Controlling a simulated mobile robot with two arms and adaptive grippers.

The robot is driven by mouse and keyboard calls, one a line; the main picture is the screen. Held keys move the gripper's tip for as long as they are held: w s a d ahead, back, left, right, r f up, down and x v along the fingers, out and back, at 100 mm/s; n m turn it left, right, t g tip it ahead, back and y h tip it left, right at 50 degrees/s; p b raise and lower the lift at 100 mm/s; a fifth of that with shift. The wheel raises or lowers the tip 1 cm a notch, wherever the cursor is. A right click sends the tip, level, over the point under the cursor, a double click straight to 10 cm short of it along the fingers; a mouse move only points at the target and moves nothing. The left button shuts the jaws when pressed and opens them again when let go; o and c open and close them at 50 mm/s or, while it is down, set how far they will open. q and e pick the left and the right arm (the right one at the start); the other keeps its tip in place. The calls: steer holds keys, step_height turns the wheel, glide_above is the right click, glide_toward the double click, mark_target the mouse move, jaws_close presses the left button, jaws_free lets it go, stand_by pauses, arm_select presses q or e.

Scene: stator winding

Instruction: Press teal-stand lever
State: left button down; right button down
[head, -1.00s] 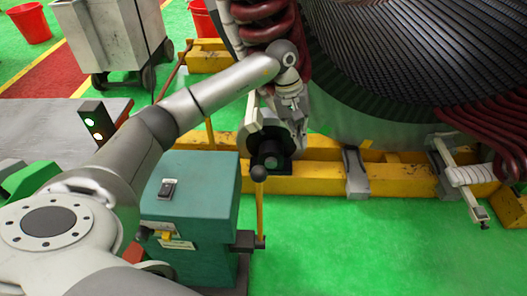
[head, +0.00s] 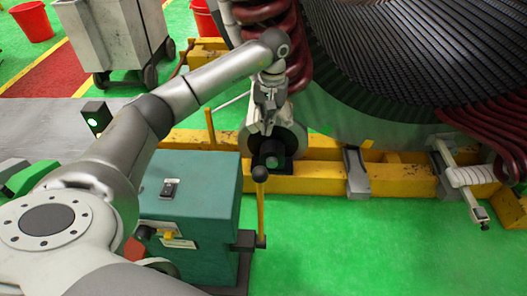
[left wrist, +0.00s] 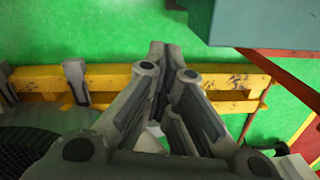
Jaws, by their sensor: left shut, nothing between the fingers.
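The teal stand (head: 190,195) stands on the green floor at lower centre-left in the head view. Its lever (head: 261,212) is a roughly upright yellow rod at its right side, topped by a dark ball knob (head: 260,174). My left gripper (head: 270,155) is just behind and above the knob in the head view; whether they touch is not clear. Its fingers (left wrist: 166,52) are closed together and empty in the left wrist view. The teal stand also fills the upper right there (left wrist: 268,22). I cannot make out the lever in that view. My right gripper is not in view.
A yellow beam frame (head: 320,180) runs behind the lever, below the large stator (head: 410,65) with dark red coils. A grey wheeled bin (head: 115,40) and a red bucket (head: 32,22) stand at upper left. Green floor (head: 350,250) is clear at lower right.

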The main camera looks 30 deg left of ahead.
arm_select(q)
steer(key=s+d+f+p, duration=0.1)
steer(key=s+f+p, duration=0.3)
steer(key=f, duration=0.4)
steer(key=shift+d, duration=0.15)
steer(key=shift+s, duration=0.15)
